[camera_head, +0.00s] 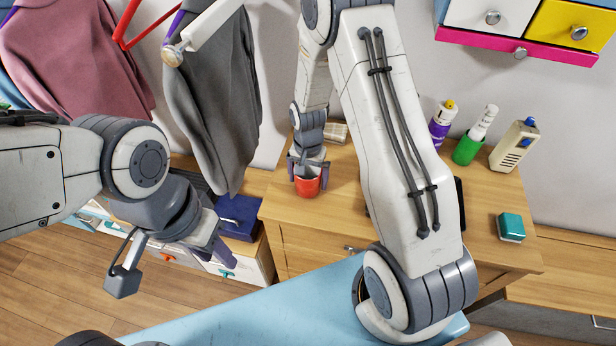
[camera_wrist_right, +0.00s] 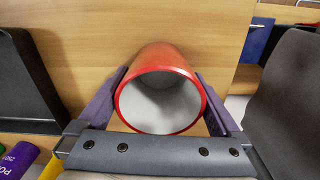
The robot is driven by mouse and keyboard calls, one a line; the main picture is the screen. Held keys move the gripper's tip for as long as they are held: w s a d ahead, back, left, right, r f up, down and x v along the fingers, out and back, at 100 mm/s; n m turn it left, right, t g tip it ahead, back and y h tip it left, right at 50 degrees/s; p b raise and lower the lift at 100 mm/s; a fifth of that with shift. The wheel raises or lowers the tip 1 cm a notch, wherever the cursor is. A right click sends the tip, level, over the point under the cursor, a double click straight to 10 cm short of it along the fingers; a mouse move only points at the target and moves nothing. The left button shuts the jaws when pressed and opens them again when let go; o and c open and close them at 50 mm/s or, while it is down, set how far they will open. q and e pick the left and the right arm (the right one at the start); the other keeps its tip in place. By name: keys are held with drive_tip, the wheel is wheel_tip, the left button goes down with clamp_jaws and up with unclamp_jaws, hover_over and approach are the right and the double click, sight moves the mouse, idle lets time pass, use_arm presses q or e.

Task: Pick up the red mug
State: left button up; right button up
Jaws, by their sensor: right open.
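The red mug (camera_head: 307,187) stands near the left end of the wooden dresser top (camera_head: 345,205). My right gripper (camera_head: 307,168) is above it, pointing down, with its fingers around the mug's upper part. In the right wrist view the red mug (camera_wrist_right: 160,75) shows its open, empty white inside between the two purple fingers of my right gripper (camera_wrist_right: 165,105). The jaws are open, one finger on each side; whether either touches the mug is unclear. My left gripper (camera_head: 215,250) hangs low at the left, away from the mug; its finger gap is not clear.
A purple bottle (camera_head: 441,124), a green bottle (camera_head: 470,148), a beige device (camera_head: 514,147) and a teal box (camera_head: 511,228) stand right on the dresser. A grey garment (camera_head: 212,100) hangs left of my right gripper. A light blue surface (camera_head: 270,310) lies in front.

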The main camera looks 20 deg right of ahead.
drive_tip(key=shift+c, duration=0.3)
drive_tip(key=c, duration=1.3)
drive_tip(key=shift+o, duration=0.2)
drive_tip(key=shift+r, duration=0.15)
